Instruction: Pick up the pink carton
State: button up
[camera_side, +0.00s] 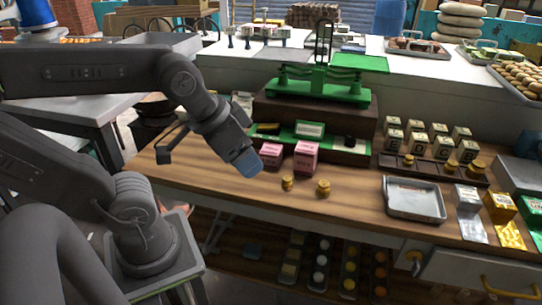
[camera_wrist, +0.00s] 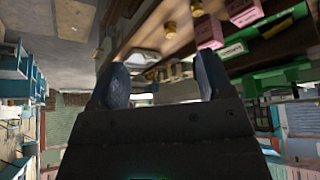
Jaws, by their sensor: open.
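Two pink cartons stand side by side on the wooden counter in the side view. The right pink carton (camera_side: 306,158) is taller and fully in sight. The left pink carton (camera_side: 270,155) looks lower, and sits just right of and behind my gripper. My gripper (camera_side: 245,164) hangs at the end of my arm, pointing down and right, apart from both cartons as far as I can tell. In the wrist view my gripper (camera_wrist: 162,72) is open with nothing between its fingers. Two pink cartons, one (camera_wrist: 208,33) and another (camera_wrist: 244,11), show at upper right there.
Two small brass weights (camera_side: 287,183) stand on the counter in front of the cartons. A green balance scale (camera_side: 318,90) stands behind them on a dark stepped stand. A metal tray (camera_side: 414,199) lies to the right. Several small boxes (camera_side: 417,140) stand at the back right.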

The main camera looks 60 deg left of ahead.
jog(key=shift+o, duration=1.3)
jog(key=n+g+y, duration=0.3)
jog(key=n, duration=0.6)
send_near(271, 149)
jog(key=shift+t, duration=0.3)
jog(key=x, duration=1.2)
jog(key=shift+s+a, duration=0.15)
jog(key=shift+c, duration=0.4)
jog(key=c, duration=0.9)
jog(key=shift+c, duration=0.4)
